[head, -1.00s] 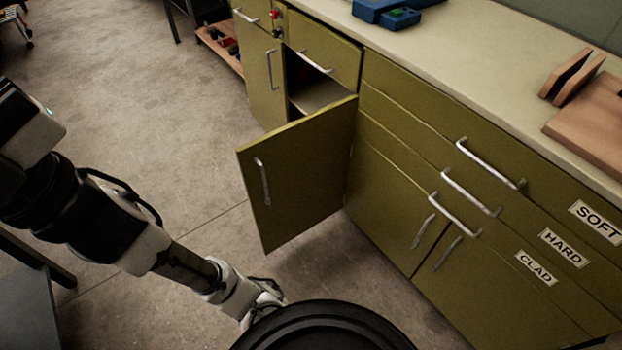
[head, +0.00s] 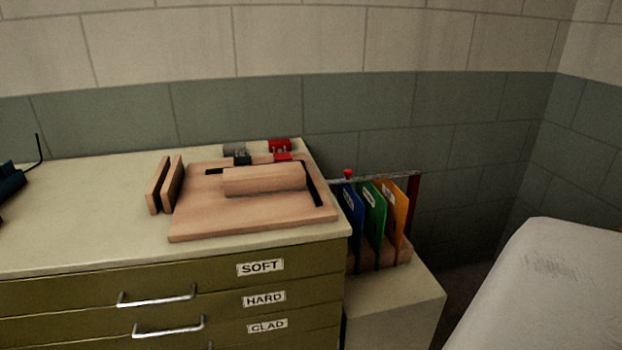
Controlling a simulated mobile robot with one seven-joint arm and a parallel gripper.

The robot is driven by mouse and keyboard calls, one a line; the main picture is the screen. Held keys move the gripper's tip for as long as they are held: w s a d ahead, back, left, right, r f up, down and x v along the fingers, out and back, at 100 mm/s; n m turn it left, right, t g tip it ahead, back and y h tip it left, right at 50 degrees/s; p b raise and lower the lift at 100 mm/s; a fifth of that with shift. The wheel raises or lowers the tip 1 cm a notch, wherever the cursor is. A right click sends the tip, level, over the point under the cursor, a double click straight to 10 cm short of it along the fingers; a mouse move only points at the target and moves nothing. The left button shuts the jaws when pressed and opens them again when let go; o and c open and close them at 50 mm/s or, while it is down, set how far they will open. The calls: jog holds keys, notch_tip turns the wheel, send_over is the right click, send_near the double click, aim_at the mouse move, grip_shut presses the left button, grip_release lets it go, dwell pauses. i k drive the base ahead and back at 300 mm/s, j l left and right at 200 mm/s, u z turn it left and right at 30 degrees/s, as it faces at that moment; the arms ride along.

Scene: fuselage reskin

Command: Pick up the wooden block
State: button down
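A pale wooden block (head: 263,181) with a rounded top lies on a flat wooden board (head: 200,228) at the right end of the counter. Dark strips lie on the board behind the block and along its right side. Two thin wooden pieces (head: 164,185) stand upright and slightly tilted just left of the board. My gripper is not in this view, so its state cannot be seen.
Small red items (head: 280,146) and a dark item (head: 241,158) sit behind the block. Colored folders (head: 373,211) stand in a rack on a lower white surface to the right. A large pale curved surface (head: 545,290) fills the lower right. The counter (head: 95,210) left of the board is mostly clear.

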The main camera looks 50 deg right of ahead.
aim_at(240, 181)
jog(key=z, duration=1.05)
jog(key=i+j, duration=0.15)
jog(key=j, duration=0.15)
jog(key=i+j, duration=0.1)
jog(key=j, duration=0.25)
jog(key=i+j, duration=0.15)
jog(key=j, duration=0.15)
jog(key=i+j, duration=0.1)
jog(key=j, duration=0.2)
jog(key=i+j+z, duration=0.1)
jog(key=j+z, duration=0.15)
jog(key=z, duration=0.15)
jog(key=j+z, duration=0.25)
jog(key=z, duration=0.55)
